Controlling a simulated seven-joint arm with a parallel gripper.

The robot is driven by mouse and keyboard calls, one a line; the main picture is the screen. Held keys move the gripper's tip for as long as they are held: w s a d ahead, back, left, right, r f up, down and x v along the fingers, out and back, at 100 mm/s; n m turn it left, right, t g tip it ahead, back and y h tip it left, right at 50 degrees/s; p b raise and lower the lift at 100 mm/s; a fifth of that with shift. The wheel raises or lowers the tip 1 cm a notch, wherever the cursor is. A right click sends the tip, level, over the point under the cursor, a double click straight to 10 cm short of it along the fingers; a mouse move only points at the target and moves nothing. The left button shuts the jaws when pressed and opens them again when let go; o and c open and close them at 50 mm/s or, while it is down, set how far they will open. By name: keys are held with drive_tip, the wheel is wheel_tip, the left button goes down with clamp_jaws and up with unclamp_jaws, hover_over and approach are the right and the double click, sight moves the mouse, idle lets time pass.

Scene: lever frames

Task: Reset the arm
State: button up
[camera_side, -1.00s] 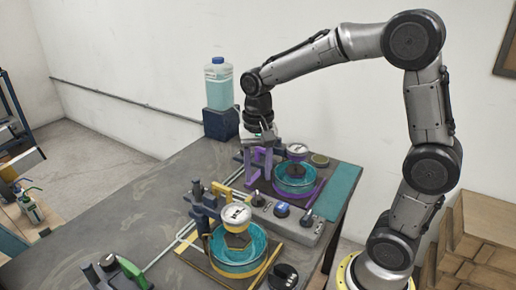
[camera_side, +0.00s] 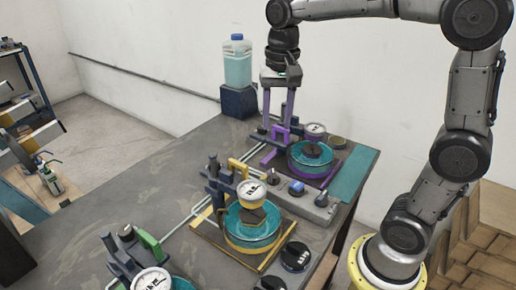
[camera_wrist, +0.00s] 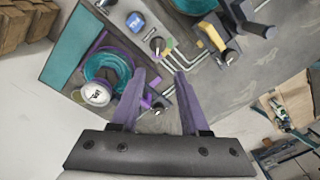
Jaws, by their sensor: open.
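My gripper (camera_side: 277,122) is open and empty, its two long purple fingers pointing down above the far lever frame. It also shows in the wrist view (camera_wrist: 160,76), with a clear gap between the fingers. The purple lever frame (camera_side: 270,156) holds a teal round part (camera_side: 311,160) and a white gauge (camera_side: 315,130). In the side view the fingers partly overlap its purple lever; whether they touch cannot be told. The yellow lever frame (camera_side: 222,238) stands in the middle with a teal round part and gauge. A green-handled lever (camera_side: 150,243) is at the near left, cut by the frame.
A blue-capped bottle (camera_side: 237,62) stands on a dark block (camera_side: 238,101) behind the gripper. The left part of the table (camera_side: 115,185) is bare.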

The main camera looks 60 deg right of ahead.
drive_tip(key=s+a+r+n+t, duration=0.2)
drive_tip(key=s+a+n+t, duration=0.1)
drive_tip(key=s, duration=0.8)
drive_tip(key=s+f+n+t, duration=0.2)
drive_tip(key=s+f+n, duration=0.3)
drive_tip(key=n, duration=0.1)
drive_tip(key=shift+f+n, duration=0.35)
drive_tip(key=shift+n, duration=0.05)
